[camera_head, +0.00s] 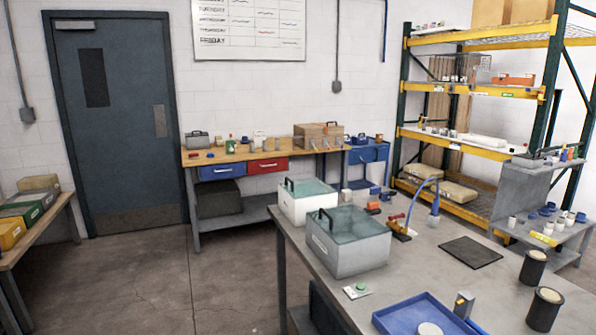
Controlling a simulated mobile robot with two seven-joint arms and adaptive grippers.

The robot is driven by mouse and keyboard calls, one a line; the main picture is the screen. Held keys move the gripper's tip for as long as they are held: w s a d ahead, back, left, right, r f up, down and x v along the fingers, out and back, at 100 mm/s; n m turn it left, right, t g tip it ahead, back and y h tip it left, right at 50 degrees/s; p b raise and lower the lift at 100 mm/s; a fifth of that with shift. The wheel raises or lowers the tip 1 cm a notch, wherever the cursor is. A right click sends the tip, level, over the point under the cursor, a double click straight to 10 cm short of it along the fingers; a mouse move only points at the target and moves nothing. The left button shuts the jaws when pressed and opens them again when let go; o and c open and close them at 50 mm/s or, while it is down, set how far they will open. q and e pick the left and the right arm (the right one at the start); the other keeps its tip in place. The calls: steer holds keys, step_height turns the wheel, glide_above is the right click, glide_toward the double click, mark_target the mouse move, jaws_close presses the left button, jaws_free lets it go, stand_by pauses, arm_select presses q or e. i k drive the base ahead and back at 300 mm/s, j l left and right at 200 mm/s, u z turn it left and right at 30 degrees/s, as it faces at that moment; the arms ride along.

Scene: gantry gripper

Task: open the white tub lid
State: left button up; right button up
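The white tub (297,210) stands on the grey workbench near its far left corner. Its translucent greenish lid (312,188) lies flat over the top and looks closed. A dark handle (290,187) stands up at the lid's left side. A similar light grey tub (347,258) stands in front of it, with its own greenish lid (357,221) and dark handle (327,219), and hides part of the white tub's front and right side. Neither of my grippers is in view.
Open floor (150,285) lies left of the bench.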

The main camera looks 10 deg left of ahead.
mark_target(287, 178)
steer(key=i+j+z, duration=0.2)
steer(key=i+j, duration=0.15)
steer(key=i+j+z, duration=0.2)
steer(key=i+j, duration=0.15)
steer(key=j, duration=0.3)
